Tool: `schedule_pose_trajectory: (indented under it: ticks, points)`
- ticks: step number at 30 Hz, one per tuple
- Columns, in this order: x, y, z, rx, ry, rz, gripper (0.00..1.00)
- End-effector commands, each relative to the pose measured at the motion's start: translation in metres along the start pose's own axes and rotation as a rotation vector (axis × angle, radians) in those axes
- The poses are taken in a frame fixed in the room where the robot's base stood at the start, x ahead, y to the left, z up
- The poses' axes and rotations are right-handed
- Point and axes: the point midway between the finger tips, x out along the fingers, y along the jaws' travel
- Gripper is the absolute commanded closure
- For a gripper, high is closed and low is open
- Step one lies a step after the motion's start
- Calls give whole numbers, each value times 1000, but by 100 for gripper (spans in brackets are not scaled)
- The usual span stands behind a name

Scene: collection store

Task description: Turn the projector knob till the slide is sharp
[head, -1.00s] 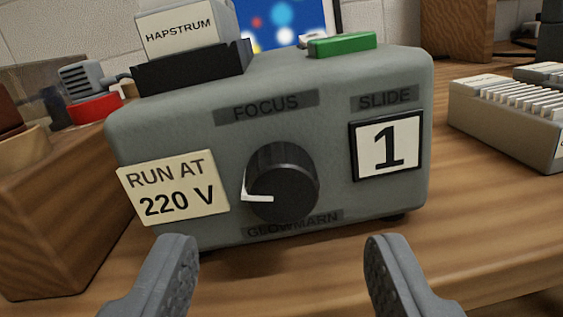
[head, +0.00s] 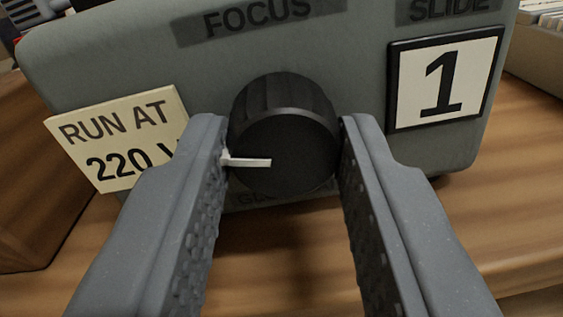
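The projector is a grey box (head: 360,190) with FOCUS and SLIDE labels; its top is out of view. Its black round knob (head: 300,150) is in the middle of the front, and its white pointer (head: 248,161) points left. My gripper (head: 284,140) has one finger on each side of the knob, and both fingertips appear to touch its sides. The screen with the projected slide is out of view now, so its sharpness cannot be seen.
A card reading RUN AT 220 V (head: 118,140) sits left of the knob, partly behind my left finger. A framed number 1 (head: 445,80) is to the right. A wooden block (head: 35,180) stands at the left. The wooden table (head: 500,230) is clear at the right front.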

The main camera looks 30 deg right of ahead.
Motion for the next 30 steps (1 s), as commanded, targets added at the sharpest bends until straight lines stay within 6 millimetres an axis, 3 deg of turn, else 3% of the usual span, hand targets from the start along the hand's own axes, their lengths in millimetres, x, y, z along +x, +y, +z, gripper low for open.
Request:
schedule_pose_trajectory:
  ticks: [6, 18, 30]
  points:
    - [-1, -1, 1, 41, -1, -2, 93]
    - [-1, -2, 1, 313, -13, 0, 93]
    - [-1, -2, -2, 352, -16, 0, 93]
